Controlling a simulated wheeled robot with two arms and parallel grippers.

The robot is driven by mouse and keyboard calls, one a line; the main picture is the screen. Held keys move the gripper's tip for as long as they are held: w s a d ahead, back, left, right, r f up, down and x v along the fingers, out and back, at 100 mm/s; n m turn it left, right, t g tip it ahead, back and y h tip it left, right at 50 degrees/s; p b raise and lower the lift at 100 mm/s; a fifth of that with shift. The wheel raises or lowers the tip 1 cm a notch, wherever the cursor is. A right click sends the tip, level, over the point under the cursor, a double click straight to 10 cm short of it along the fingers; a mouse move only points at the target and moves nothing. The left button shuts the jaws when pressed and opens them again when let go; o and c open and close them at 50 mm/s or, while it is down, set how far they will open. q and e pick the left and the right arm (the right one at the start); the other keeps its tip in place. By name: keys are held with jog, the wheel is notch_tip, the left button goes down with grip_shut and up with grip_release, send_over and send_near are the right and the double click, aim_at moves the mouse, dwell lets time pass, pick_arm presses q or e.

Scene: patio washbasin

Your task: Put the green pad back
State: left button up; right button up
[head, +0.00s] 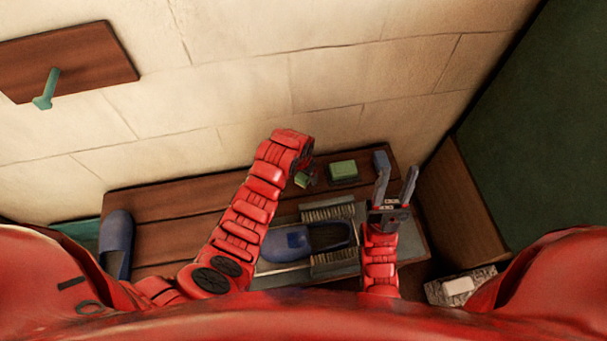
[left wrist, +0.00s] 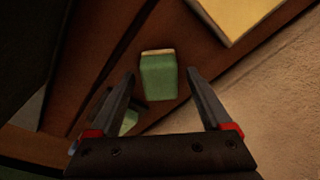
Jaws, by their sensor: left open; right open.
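A small green pad (head: 302,180) with a pale yellowish edge sits by my left gripper (head: 312,173), at the bench's back part. In the left wrist view this pad (left wrist: 158,78) appears between the open fingers (left wrist: 160,74); contact cannot be told. A second green block (head: 343,170) lies on a dark holder just to the right in the head view. A green piece (left wrist: 128,122) is partly hidden behind a finger in the left wrist view. My right gripper (head: 397,182) is open and empty, fingers pointing to the wall, over the bench's right part.
A blue shoe (head: 290,242) lies on a grey tray between two brushes (head: 328,213). Another blue shoe (head: 117,245) stands at the bench's left end. A blue block (head: 382,160) is at the back right. A stone dish (head: 440,292) holds a white bar.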

aim_at(300, 180)
pick_arm(q)
notch_tip(300, 180, up, 11)
jog(key=s+a+p, duration=0.1)
jog(key=shift+s+r, duration=0.15)
jog(key=shift+s, duration=0.1)
jog(key=shift+s, duration=0.1)
dwell(0.5)
